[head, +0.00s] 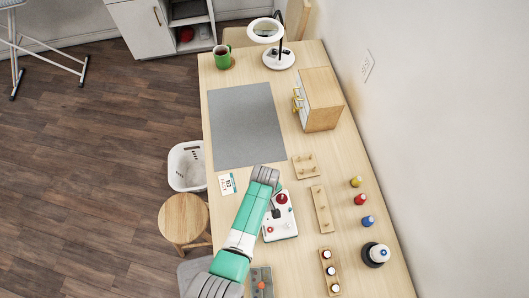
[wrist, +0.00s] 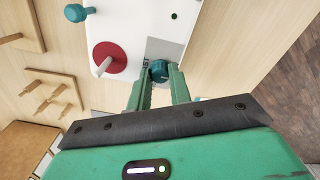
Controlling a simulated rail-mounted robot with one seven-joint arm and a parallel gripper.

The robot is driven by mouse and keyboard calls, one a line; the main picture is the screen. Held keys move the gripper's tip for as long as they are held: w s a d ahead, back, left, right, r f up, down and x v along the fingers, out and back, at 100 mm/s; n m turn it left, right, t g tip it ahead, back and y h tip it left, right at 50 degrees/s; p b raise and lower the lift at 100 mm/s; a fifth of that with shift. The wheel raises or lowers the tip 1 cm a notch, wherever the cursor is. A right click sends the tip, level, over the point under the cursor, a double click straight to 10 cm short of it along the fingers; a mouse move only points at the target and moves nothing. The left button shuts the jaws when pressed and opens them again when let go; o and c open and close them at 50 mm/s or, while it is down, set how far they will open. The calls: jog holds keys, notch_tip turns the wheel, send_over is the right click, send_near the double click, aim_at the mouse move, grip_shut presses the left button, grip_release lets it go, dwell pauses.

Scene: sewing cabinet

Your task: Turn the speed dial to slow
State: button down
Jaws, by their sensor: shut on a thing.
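The speed dial (wrist: 158,70) is a small dark teal knob on a white machine (wrist: 130,22), seen in the wrist view. A grey patch lies beside the dial on the machine's face. My gripper (wrist: 157,82) has one finger on each side of the dial and is shut on it. The dial's pointer and any speed marks are too small or hidden to read. In the head view the white machine (head: 289,226) sits on the table under my arm, and my gripper (head: 275,211) is over it; the dial is hidden there.
A red disc (wrist: 109,60) with a pale pin stands on the machine left of the dial. Wooden peg boards (head: 321,209) and spools (head: 360,199) lie to the right. A small printed card (head: 227,184) and grey mat (head: 245,125) lie on the table beyond.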

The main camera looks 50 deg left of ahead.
jog(key=c, duration=1.3)
grip_release()
notch_tip(320, 180, up, 8)
jog(key=shift+f+p, duration=0.1)
jog(key=shift+p, duration=0.85)
